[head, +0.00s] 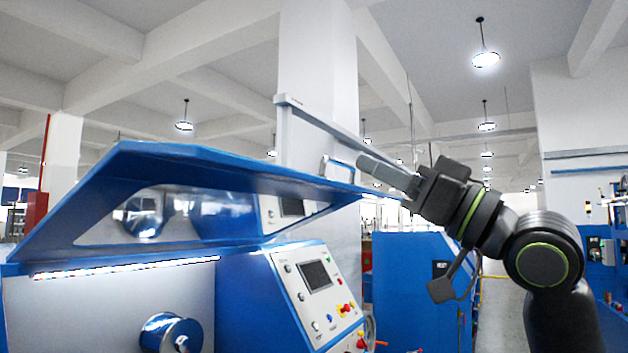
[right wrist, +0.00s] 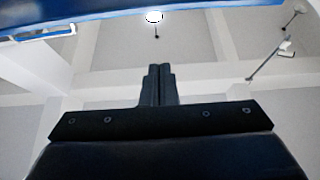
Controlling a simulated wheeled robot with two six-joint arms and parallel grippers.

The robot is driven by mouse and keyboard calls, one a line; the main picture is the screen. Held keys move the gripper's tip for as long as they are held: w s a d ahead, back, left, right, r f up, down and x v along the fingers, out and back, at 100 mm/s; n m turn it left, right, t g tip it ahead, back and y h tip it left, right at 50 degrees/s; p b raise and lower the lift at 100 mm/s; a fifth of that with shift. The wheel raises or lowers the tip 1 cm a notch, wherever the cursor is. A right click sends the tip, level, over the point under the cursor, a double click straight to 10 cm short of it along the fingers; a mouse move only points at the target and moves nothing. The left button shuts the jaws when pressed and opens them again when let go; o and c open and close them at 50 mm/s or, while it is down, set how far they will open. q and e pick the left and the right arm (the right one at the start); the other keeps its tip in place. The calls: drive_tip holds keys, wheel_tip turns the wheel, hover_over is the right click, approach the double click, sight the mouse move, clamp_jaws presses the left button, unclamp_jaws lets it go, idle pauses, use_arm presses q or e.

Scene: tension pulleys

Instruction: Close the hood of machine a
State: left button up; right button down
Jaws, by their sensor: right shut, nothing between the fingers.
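The blue hood (head: 150,165) of the machine stands raised at the left of the head view, with a clear window in its side. A handle (head: 338,168) sits near its right end. My right gripper (head: 366,163) is shut and empty, its fingertips close to the right of the handle; I cannot tell whether they touch. In the right wrist view the shut fingers (right wrist: 158,70) point up at the ceiling, and a blue edge (right wrist: 120,15), likely the hood, crosses the top. My left gripper is not in view.
Below the hood are a light strip (head: 125,267), a metal spool (head: 170,333) and a control panel (head: 316,285) with a screen and buttons. Another blue machine (head: 415,280) stands behind my right arm. A white pillar (head: 318,60) rises behind the hood.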

drive_tip(key=s+r+p+x, duration=0.1)
drive_tip(key=p+x, duration=0.5)
drive_tip(key=x, duration=0.5)
wheel_tip(320, 180, down, 5)
drive_tip(key=shift+w+f, duration=0.1)
drive_tip(key=shift+w, duration=0.05)
